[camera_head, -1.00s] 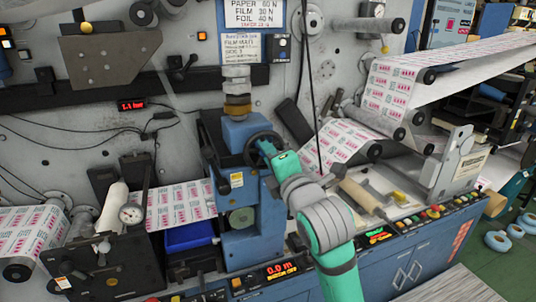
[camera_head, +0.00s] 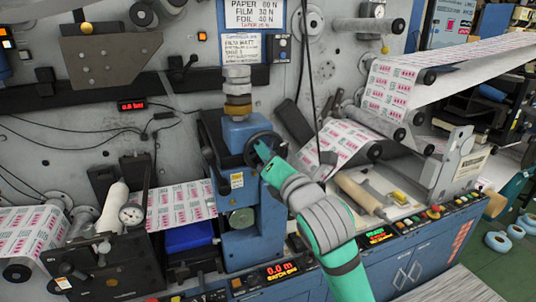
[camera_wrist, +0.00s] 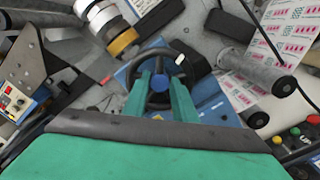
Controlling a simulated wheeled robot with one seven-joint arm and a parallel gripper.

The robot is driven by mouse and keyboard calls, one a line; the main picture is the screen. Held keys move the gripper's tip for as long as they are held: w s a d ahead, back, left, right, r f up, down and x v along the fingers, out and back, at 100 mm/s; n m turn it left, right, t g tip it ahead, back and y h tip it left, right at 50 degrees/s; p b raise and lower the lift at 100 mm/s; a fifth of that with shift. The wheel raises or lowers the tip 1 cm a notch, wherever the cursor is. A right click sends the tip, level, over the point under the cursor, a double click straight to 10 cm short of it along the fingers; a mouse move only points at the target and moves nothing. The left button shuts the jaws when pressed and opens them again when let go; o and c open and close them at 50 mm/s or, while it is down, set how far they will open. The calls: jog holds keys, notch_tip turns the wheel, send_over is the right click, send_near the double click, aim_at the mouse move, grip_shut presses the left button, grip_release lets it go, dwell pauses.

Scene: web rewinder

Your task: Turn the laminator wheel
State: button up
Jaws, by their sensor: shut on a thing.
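The laminator wheel is a black handwheel (camera_head: 250,147) on the blue laminator stand (camera_head: 240,190), near the middle of the head view. In the wrist view the wheel (camera_wrist: 152,52) faces me, with a blue hub inside its ring and a pale knob at its upper right. My gripper (camera_head: 262,151) reaches the wheel from the lower right. In the wrist view my gripper's two green fingers (camera_wrist: 160,80) lie either side of the hub, within the ring, shut on the wheel. The exact contact points are hidden.
Printed web (camera_head: 182,206) runs left of the stand, and more web rises over rollers (camera_head: 388,128) at right. Hanging cables pass close right of the wheel. A button panel (camera_head: 400,228) runs along the front.

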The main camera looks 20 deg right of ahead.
jog(key=shift+f, duration=0.1)
jog(key=o, duration=0.8)
jog(key=shift+c, duration=0.2)
jog(key=shift+s, duration=0.1)
jog(key=s, duration=1)
jog(key=shift+s+d, duration=0.15)
jog(key=shift+s, duration=0.2)
